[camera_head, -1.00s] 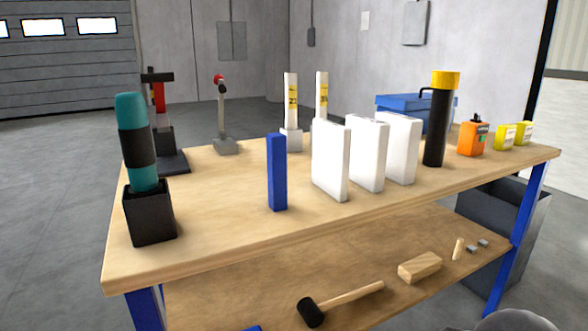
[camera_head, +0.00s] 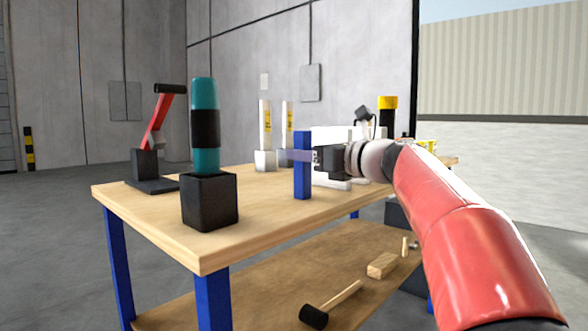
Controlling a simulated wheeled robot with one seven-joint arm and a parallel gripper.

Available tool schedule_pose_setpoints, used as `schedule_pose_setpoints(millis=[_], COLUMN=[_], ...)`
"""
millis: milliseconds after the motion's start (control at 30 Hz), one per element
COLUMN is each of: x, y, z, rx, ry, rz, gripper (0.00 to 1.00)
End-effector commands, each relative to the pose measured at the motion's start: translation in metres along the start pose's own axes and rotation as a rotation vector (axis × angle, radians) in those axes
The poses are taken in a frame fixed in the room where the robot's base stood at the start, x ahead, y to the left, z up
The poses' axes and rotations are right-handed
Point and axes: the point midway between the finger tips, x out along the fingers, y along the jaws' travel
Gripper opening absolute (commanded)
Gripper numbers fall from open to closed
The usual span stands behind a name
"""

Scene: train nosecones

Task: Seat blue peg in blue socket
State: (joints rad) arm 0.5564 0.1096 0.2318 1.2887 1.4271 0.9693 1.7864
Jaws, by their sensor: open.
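The blue peg (camera_head: 302,182) is an upright rectangular bar standing on the wooden workbench (camera_head: 265,215), near its front edge. My gripper (camera_head: 297,156) reaches in from the right at the height of the peg's upper half. Its pale fingers are open and overlap the peg in the picture. I cannot tell whether they touch it. I cannot make out a blue socket in this view.
A teal and black cylinder (camera_head: 205,105) stands in a black square holder (camera_head: 210,203) left of the peg. White blocks (camera_head: 330,134) stand behind my gripper, partly hidden. A red-handled tool (camera_head: 157,122) is at the far left. A mallet (camera_head: 318,314) lies on the lower shelf.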

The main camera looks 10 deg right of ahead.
Motion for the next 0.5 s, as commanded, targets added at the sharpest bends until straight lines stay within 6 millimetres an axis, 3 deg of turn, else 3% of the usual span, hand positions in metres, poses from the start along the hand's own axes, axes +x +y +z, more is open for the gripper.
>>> schedule_pose_setpoints(millis=[300,500], x=[0.043,0.053], y=[-0.007,-0.007], z=[0.009,0.009], rx=[-0.003,-0.004], ry=[0.002,0.002], rz=[0.003,-0.002], gripper=[0.53,0.53])
